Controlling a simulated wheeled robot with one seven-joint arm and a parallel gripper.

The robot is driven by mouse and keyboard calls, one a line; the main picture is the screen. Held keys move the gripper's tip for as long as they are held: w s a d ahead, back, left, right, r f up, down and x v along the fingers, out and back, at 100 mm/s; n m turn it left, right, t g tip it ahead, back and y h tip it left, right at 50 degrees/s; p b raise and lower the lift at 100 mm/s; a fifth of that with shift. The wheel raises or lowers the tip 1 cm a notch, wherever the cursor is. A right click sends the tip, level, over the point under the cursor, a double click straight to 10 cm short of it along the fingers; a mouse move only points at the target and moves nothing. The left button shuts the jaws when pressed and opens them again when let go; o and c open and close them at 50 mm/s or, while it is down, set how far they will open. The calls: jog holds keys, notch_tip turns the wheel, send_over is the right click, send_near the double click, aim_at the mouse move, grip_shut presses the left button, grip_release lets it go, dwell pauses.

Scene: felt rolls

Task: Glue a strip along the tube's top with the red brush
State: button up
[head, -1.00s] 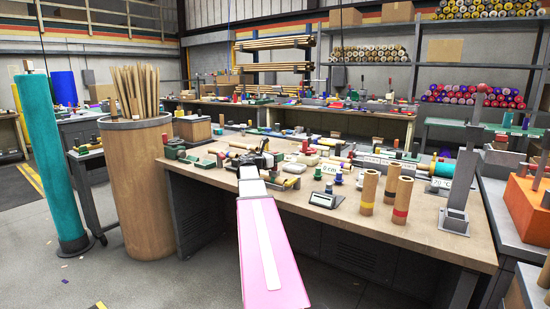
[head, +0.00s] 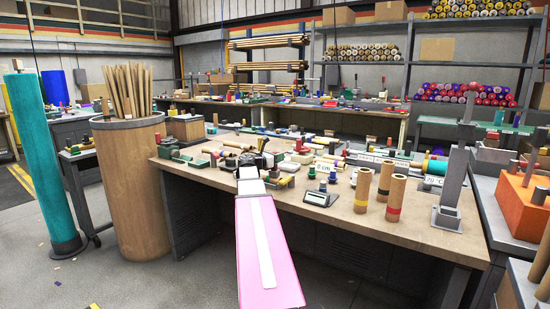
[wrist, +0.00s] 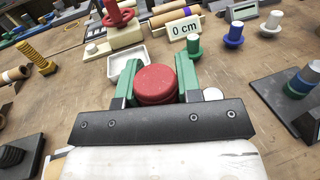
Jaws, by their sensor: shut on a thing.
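My gripper (wrist: 155,88) is shut on a round red knob-like thing (wrist: 155,82), likely the red brush's handle, between its two green fingers. Bristles and anything below the knob are hidden. In the head view my gripper is small at the end of my pink arm, over the bench. Another tan tube (wrist: 14,76) lies at the left edge. I cannot tell which tube is the task's.
A white dish (wrist: 125,72) is just left of the red knob. A cream block with a red-topped post (wrist: 118,32) stands beyond it. Upright banded cardboard tubes (head: 384,180) and a grey display box (head: 320,199) stand on the bench (head: 425,224) to the right. Small pegs crowd the bench.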

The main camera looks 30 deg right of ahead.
jog(key=shift+w, duration=0.15)
jog(key=shift+w+a+f, duration=0.1)
jog(key=shift+w+a, duration=0.25)
jog(key=shift+w, duration=0.35)
jog(key=shift+w+a, duration=0.3)
jog(key=shift+w, duration=0.4)
jog(key=shift+w, duration=0.15)
jog(key=shift+w+a, duration=0.35)
jog(key=shift+w, duration=0.35)
jog(key=shift+w+a, duration=0.3)
jog(key=shift+w, duration=0.4)
jog(key=shift+w+a, duration=0.3)
jog(key=shift+w, duration=0.45)
jog(key=shift+w+a, duration=0.3)
jog(key=shift+w, duration=0.4)
jog(key=shift+w, duration=0.1)
